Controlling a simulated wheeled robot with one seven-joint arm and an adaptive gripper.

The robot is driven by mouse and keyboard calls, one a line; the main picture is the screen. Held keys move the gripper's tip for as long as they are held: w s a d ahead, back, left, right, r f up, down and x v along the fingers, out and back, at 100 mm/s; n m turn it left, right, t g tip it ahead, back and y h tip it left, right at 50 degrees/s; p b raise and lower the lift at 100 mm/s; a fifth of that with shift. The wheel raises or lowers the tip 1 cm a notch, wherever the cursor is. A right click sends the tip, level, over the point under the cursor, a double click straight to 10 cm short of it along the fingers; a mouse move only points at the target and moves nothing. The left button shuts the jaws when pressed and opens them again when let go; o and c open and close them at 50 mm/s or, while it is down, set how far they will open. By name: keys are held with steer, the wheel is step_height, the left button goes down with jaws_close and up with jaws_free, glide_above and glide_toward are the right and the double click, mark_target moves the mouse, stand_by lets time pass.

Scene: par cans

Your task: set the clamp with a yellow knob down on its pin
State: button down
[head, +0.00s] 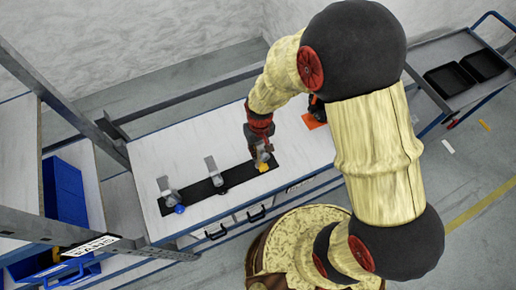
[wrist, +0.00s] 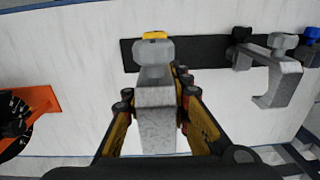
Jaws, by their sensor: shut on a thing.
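The clamp with a yellow knob is a grey metal piece (wrist: 156,108) between the fingers of my gripper (wrist: 157,100) in the wrist view. Its yellow knob (wrist: 155,36) points to the far side, over the dark strip. My gripper is shut on it. In the head view my gripper (head: 260,143) is at the right end of the dark strip (head: 240,178), with the yellow knob (head: 263,167) just below it. The pin is hidden, so I cannot tell whether the clamp touches it or the strip.
A clamp with a black knob (head: 213,170) stands mid-strip, and one with a blue knob (head: 170,192) at the left end. An orange square (head: 313,121) with a dark object lies right of my gripper. The white tabletop (head: 170,150) is clear behind the strip.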

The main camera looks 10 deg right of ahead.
steer(key=shift+f+b, duration=1.1)
steer(key=shift+f, duration=0.65)
steer(key=shift+f+b, duration=0.95)
steer(key=shift+f, duration=0.35)
steer(key=c, duration=1.5)
jaws_free()
steer(key=shift+o, duration=0.5)
steer(key=o, duration=0.6)
steer(key=shift+c, duration=0.2)
steer(key=shift+r, duration=0.1)
steer(key=shift+d+r+p, duration=0.1)
steer(key=shift+r+p, duration=3.7)
steer(key=shift+r, duration=1.65)
